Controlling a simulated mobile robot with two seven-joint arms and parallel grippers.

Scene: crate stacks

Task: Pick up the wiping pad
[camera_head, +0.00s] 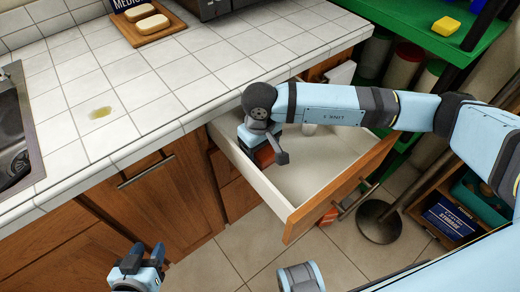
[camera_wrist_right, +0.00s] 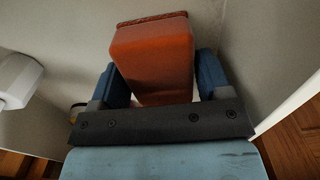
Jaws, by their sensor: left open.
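A red-orange block with a rough brown edge, which looks like the wiping pad (camera_head: 264,156), is inside the open drawer (camera_head: 262,190), near its left wall. In the right wrist view, the wiping pad (camera_wrist_right: 155,60) fills the space between the two blue fingers of my right gripper (camera_wrist_right: 160,88). The fingers lie against its sides. In the head view my right gripper (camera_head: 264,146) reaches down into the drawer and partly hides the pad. My left gripper (camera_head: 143,258) is open and empty, low in front of the cabinet doors.
A white round object (camera_wrist_right: 18,82) is in the drawer beside my right gripper. The tiled counter (camera_head: 185,75) has a yellowish stain (camera_head: 99,113), a sink (camera_head: 15,135) and a wooden board (camera_head: 165,31). A green shelf (camera_head: 405,22) and dark round stand (camera_head: 377,222) are to the right.

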